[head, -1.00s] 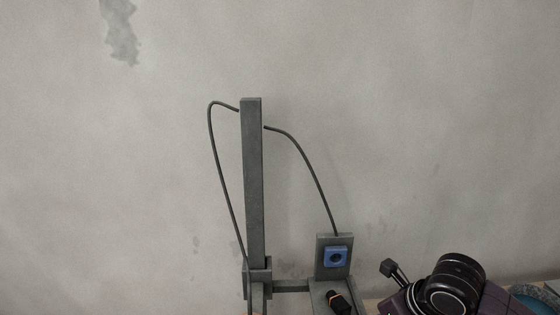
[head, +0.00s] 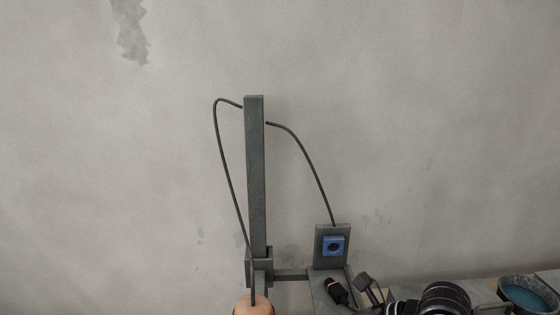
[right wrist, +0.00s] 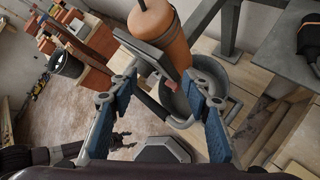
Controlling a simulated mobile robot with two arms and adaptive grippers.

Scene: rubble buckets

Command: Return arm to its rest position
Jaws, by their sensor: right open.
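My right arm (head: 440,300) shows at the bottom right of the head view as dark rounded links. Its gripper is outside that view. In the right wrist view my right gripper (right wrist: 160,118) is open, its two blue-padded fingers spread apart. A grey bar and a grey bucket (right wrist: 238,77) show behind and between the fingers. I cannot tell their exact distance from the fingers, but nothing looks clamped.
A grey post (head: 254,180) with cables stands before the wall, beside a blue socket block (head: 324,246). An orange cylinder (right wrist: 175,48) with a dark rod stands close beyond my right gripper. A bucket with blue contents (head: 527,291) is at right. A dark bucket (right wrist: 68,66) stands farther off.

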